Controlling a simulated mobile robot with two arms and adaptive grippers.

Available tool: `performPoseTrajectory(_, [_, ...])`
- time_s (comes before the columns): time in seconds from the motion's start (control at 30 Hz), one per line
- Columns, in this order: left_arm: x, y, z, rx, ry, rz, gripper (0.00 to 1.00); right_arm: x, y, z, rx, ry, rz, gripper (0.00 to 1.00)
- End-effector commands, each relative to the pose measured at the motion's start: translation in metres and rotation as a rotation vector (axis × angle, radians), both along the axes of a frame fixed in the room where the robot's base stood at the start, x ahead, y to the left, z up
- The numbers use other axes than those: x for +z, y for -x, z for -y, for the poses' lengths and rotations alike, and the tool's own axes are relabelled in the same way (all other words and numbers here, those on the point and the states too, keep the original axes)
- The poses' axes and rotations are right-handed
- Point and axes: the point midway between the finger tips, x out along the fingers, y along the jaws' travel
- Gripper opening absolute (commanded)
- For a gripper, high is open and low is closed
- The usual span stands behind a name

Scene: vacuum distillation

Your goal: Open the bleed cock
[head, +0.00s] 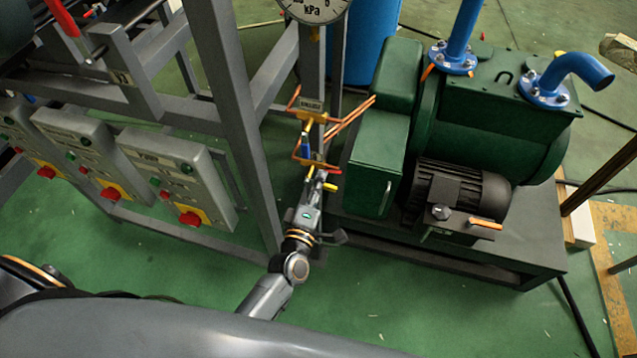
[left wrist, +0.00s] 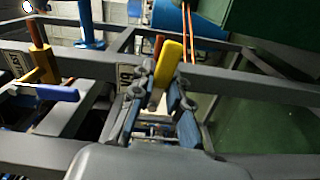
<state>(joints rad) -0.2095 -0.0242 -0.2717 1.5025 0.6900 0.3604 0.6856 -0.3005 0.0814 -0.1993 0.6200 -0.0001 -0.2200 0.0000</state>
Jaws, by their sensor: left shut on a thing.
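A small cock with a yellow lever (head: 330,187) sits low on the thin pipework between the grey frame and the green pump. My left gripper (head: 317,178) reaches up to it from below. In the left wrist view the yellow lever (left wrist: 173,62) stands up between the two fingertips (left wrist: 162,84), and the gripper is shut on it. The cock's body is mostly hidden behind the fingers. My right gripper is in neither view.
Just above are brass fittings (head: 316,117) with copper tubes and a blue lever (left wrist: 55,92). A round kPa gauge (head: 314,8) is higher up. The green pump (head: 400,130) stands right; grey frame posts (head: 228,100) and switch boxes (head: 175,180) stand left.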

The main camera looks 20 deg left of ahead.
Motion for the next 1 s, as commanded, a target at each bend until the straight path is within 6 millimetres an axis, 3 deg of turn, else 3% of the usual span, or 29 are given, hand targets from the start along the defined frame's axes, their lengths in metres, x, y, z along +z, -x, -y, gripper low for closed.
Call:
performPoseTrajectory(0.53, [-0.0004, 0.0005, -0.0001, 0.000, 0.024, -0.003, 0.00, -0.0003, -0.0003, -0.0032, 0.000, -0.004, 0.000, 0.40])
performPoseTrajectory(0.57, [-0.0004, 0.0005, -0.0001, 0.000, 0.024, -0.003, 0.21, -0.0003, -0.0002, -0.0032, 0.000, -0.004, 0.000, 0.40])
performPoseTrajectory(0.67, [-0.0002, 0.0005, 0.0000, 0.000, 0.023, -0.003, 0.40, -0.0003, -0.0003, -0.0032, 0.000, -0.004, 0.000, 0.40])
performPoseTrajectory(1.0, [-0.0002, 0.0033, -0.0001, 0.000, 0.022, -0.003, 0.40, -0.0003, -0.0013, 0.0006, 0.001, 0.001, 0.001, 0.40])
